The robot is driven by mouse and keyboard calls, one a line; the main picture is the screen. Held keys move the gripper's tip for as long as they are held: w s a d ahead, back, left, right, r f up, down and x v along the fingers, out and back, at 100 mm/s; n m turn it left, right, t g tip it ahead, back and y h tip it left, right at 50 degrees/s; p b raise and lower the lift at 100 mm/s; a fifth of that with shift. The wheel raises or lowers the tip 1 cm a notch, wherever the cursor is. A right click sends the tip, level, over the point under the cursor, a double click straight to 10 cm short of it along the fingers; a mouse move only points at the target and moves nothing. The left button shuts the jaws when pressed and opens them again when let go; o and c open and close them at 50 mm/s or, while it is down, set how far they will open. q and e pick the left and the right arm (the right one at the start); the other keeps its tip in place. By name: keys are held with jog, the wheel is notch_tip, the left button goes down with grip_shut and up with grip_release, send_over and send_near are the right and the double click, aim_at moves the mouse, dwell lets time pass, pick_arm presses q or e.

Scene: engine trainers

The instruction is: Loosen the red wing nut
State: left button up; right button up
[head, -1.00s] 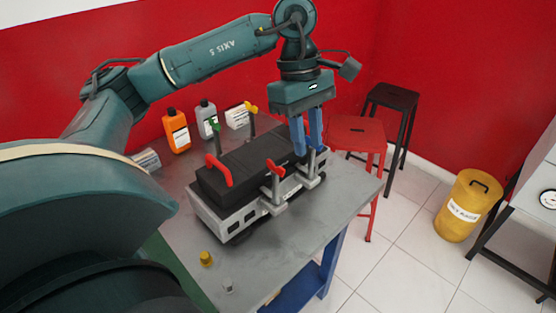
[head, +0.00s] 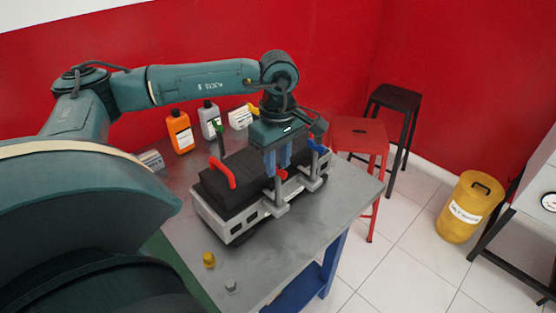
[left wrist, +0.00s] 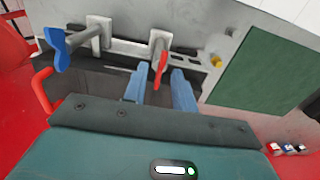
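The red wing nut (head: 281,174) sits on top of a grey clamp post at the near long side of the engine trainer (head: 236,222). In the left wrist view the red wing nut (left wrist: 160,70) appears between my two blue fingertips, with a gap on each side. My left gripper (head: 278,164) points down at this post and is open, its fingertips about level with the wing nut. I cannot tell how deep the nut lies between the fingers. The left gripper (left wrist: 160,78) also shows in its own wrist view. My right gripper is out of view.
The blue wing nut (head: 317,146) is on the neighbouring post to the right. The green wing nut (head: 217,128) and a yellow one (head: 253,108) stand at the far side. A red handle (head: 222,172) rises from the black cover. Bottles stand behind; the table's front right is clear.

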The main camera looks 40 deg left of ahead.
pick_arm(q)
jog(key=shift+f, duration=0.5)
grip_shut()
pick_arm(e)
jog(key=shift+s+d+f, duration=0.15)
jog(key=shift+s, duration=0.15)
